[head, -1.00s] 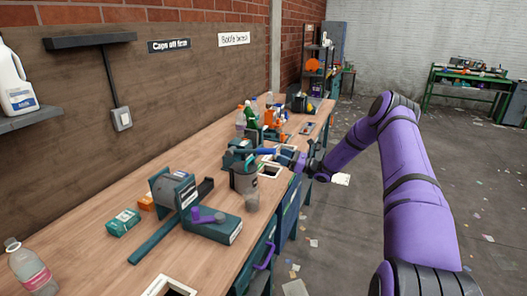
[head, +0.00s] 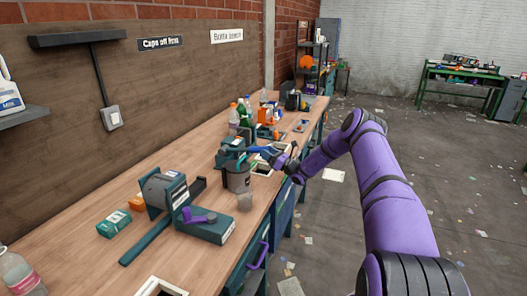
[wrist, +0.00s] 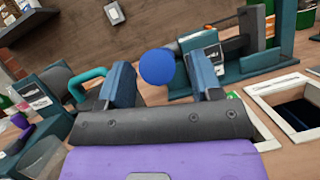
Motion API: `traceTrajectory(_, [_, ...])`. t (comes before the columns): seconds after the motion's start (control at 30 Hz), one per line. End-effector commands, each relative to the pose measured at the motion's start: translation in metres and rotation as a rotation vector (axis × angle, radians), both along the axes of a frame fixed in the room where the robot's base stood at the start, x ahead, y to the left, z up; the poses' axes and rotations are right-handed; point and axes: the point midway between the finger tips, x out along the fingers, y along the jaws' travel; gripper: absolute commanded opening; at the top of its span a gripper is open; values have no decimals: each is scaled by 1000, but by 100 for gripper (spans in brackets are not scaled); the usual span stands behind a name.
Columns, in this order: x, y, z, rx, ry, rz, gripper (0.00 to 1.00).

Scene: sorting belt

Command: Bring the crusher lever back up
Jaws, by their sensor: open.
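The crusher (head: 231,157) is a teal device on the bench, beside a grey bin. Its blue lever (head: 260,150) sticks out toward my gripper (head: 283,161), roughly level. In the wrist view the lever's round blue knob (wrist: 157,66) shows end-on between the two fingers of my gripper (wrist: 162,80). The fingers are open, with a gap on either side of the knob. I cannot tell how deep the knob sits between them. The teal crusher body (wrist: 231,66) stands behind the knob, partly hidden by the right finger.
A teal machine with a purple handle (head: 197,217) stands nearer on the bench (head: 95,268). Several bottles (head: 243,112) stand behind the crusher. A white-framed opening (wrist: 290,104) lies to the right in the wrist view.

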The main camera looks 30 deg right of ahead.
Motion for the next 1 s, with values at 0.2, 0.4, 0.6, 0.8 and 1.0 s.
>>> traceTrajectory(0.2, [15, 9, 7, 0, 0, 1, 59])
traceTrajectory(0.4, [18, 11, 9, 0, 0, 1, 59])
traceTrajectory(0.6, [17, 11, 8, 0, 0, 1, 45])
traceTrajectory(0.8, [17, 11, 8, 0, 0, 1, 0])
traceTrajectory(1.0, [18, 11, 10, -5, 5, 1, 0])
